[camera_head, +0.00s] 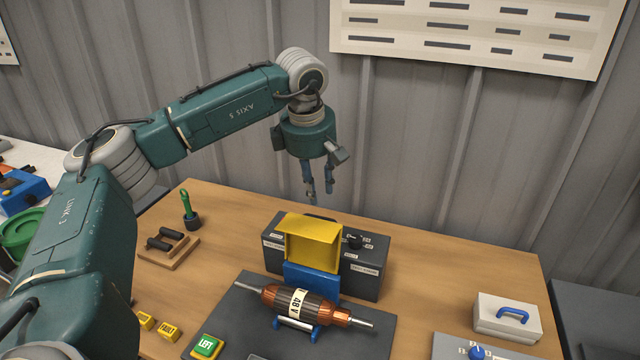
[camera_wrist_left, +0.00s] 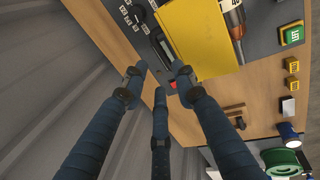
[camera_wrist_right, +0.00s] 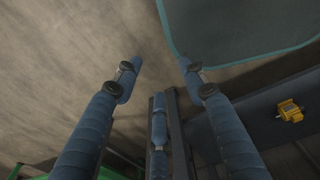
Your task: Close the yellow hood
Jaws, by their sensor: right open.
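The yellow hood (camera_head: 310,243) stands raised and tilted up above a blue housing (camera_head: 311,280), in front of a dark grey control box (camera_head: 367,272). It also shows in the left wrist view (camera_wrist_left: 200,45) as a large yellow panel. A copper rotor (camera_head: 285,299) marked 48 V lies in front of the hood on blue supports. My left gripper (camera_head: 319,194) hangs above and behind the hood, apart from it, with fingers spread and nothing between them. My right gripper (camera_wrist_right: 160,78) shows only in the right wrist view, open and empty. The hood's hinge is hard to make out.
A green-handled tool (camera_head: 187,208) and a wooden block with dark rolls (camera_head: 168,245) stand at left. A green button (camera_head: 207,346) and yellow FAULT block (camera_head: 169,332) are at the front. A white box with a blue handle (camera_head: 508,317) sits at right. The wooden bench is clear behind it.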

